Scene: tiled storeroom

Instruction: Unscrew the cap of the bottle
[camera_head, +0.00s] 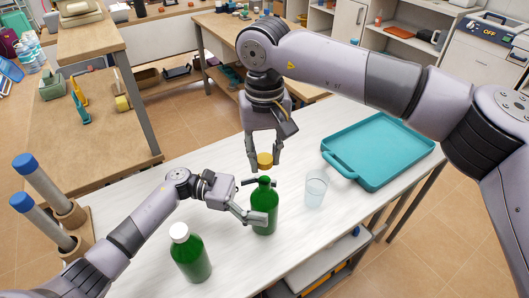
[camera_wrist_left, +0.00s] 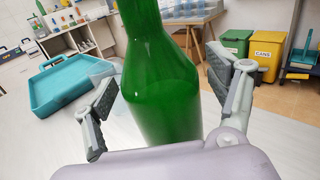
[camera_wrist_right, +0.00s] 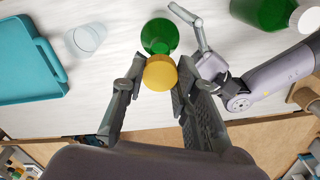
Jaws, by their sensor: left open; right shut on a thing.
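A green bottle (camera_head: 264,208) stands upright on the white table, its neck uncovered in the head view. A yellow cap (camera_head: 265,160) is held just above the neck, apart from it. My right gripper (camera_head: 265,158) points down and is shut on this cap, which also shows between its fingers in the right wrist view (camera_wrist_right: 160,72). My left gripper (camera_head: 253,199) is open, with its fingers on both sides of the bottle. The bottle fills the middle of the left wrist view (camera_wrist_left: 165,80), with gaps to the fingers.
A second green bottle with a white cap (camera_head: 190,255) stands at the front left. A clear glass (camera_head: 315,189) is right of the open bottle, and a teal tray (camera_head: 378,148) lies farther right. Two blue-capped tubes (camera_head: 45,187) stand in holders at the left.

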